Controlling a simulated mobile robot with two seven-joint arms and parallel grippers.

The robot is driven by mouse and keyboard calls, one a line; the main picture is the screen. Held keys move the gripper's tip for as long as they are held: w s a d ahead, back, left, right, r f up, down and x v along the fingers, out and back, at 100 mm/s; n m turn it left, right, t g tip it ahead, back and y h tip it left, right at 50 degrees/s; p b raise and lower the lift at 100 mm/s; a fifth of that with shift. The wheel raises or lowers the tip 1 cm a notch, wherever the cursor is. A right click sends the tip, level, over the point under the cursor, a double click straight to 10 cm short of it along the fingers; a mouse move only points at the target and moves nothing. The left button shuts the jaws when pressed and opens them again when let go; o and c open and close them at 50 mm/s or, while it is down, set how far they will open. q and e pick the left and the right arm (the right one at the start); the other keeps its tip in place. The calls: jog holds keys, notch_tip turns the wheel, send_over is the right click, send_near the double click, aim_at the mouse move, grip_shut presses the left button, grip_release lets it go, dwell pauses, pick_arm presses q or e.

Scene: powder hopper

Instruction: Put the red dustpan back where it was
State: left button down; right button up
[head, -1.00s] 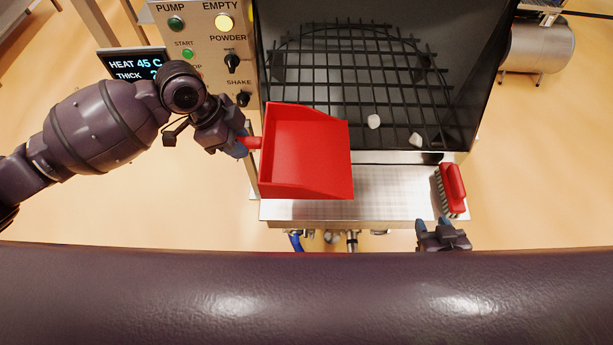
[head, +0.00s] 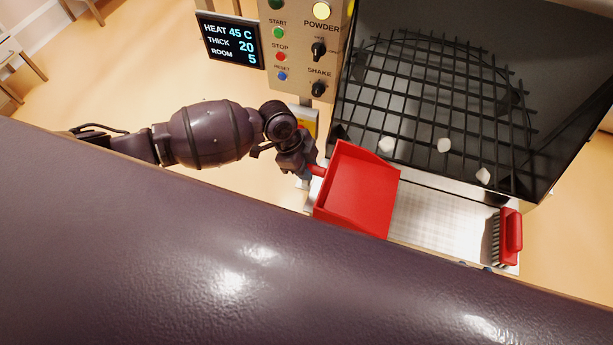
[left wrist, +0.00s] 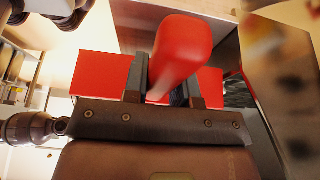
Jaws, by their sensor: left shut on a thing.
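The red dustpan (head: 358,190) is held by its handle in my left gripper (head: 312,172). Its pan lies over the left part of the steel front shelf (head: 440,222); I cannot tell whether it touches the shelf. In the left wrist view the dustpan's red handle (left wrist: 182,52) stands between the two fingers of my left gripper (left wrist: 165,85), with the red pan behind it. My right gripper is not in view; the large dark body part in front hides the lower area.
A red brush (head: 510,235) rests at the shelf's right end. The hopper's black grid (head: 430,110) lies behind, with three whitish lumps (head: 443,145) near its front edge. The control panel (head: 300,60) and display (head: 231,42) stand at the left.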

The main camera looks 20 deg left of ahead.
pick_arm(q)
jog(key=shift+f, duration=2.5)
jog(key=shift+f+b, duration=0.15)
jog(key=shift+b, duration=0.15)
jog(key=c, duration=0.9)
grip_release()
jog(key=shift+p+v, duration=0.3)
jog(key=shift+v, duration=5.8)
jog(key=s+d+f+n+t+h, duration=0.2)
jog(key=d+f+n+t, duration=0.1)
jog(key=d+n+t, duration=0.1)
jog(key=s+a+f+n+t+y, duration=0.1)
jog(key=s+a+n+t+y, duration=0.1)
jog(key=s+a+n, duration=0.2)
jog(key=s+a+f+n+t+y, duration=0.1)
jog(key=s+a+n+t+y, duration=0.1)
jog(key=s+a+n+t, duration=0.1)
jog(key=s+a+f+n+t+y, duration=0.1)
jog(key=s+a+n+t+y, duration=0.1)
jog(key=s+a+n, duration=0.3)
jog(key=shift+a+f+n+t+y, duration=0.15)
jog(key=shift+a+n+t+y, duration=0.25)
jog(key=shift+a+n, duration=0.1)
jog(key=shift+w, duration=0.1)
